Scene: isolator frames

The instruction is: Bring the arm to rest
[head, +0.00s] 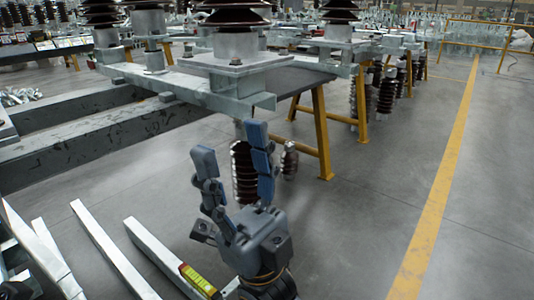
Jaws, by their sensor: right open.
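My right gripper (232,153) is in the lower middle of the head view, with its two fingers pointing up and spread apart.
A steel frame (180,90) carrying brown insulators (235,17) stands ahead on yellow trestle legs (322,135). Steel bars (112,252) lie at the lower left, with a yellow spirit level (197,280) beside my gripper. Grey floor right of it is clear, crossed by a yellow line (440,190).

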